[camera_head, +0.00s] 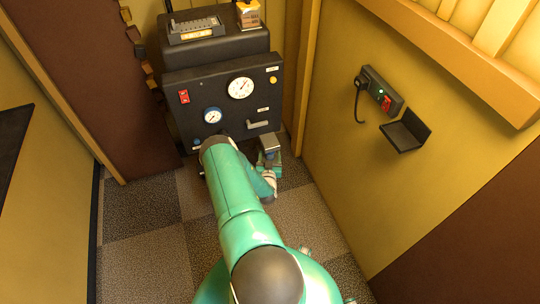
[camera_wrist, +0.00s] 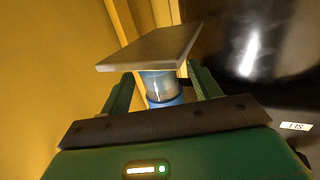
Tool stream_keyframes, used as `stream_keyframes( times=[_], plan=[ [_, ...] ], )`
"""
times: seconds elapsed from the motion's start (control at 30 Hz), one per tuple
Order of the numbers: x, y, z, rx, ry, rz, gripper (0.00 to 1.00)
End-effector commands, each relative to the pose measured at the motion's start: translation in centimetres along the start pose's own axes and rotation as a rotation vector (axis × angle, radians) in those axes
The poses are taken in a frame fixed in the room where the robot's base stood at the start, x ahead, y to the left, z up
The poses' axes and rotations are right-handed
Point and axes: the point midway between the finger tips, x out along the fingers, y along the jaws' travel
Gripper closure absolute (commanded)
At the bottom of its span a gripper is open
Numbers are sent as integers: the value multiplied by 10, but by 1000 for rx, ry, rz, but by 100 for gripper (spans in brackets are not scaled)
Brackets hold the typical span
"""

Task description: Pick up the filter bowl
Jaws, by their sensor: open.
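The filter bowl (camera_wrist: 158,86) appears to be the clear bluish cylinder with a blue band in the wrist view. It sits under a flat grey plate (camera_wrist: 152,48), which hides one end of it. My gripper (camera_wrist: 160,77) is open, with one green finger on each side of the bowl. I cannot tell whether either finger touches it. In the head view, my gripper (camera_head: 269,160) is beside the lower right of the black machine, by a small grey block (camera_head: 268,141). The bowl cannot be made out there.
The black machine (camera_head: 222,95) with gauges and a red switch stands at the back. A wooden post (camera_head: 298,75) and yellow wall are close on the right. A dark wall shelf (camera_head: 405,133) and a socket box (camera_head: 380,90) are farther right. Checkered carpet (camera_head: 140,205) is clear at left.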

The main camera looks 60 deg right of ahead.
Motion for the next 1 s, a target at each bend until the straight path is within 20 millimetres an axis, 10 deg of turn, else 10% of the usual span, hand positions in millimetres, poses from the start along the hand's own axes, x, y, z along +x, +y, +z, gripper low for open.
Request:
stream_keyframes(
  times=[0.17, 0.43, 1.0],
  plan=[
    [0, 0, 0, 0, -1, 0, 37],
    [0, 0, 0, 0, -1, 1, 88],
    [-1, 1, -5, 0, -1, 1, 89]
  ],
)
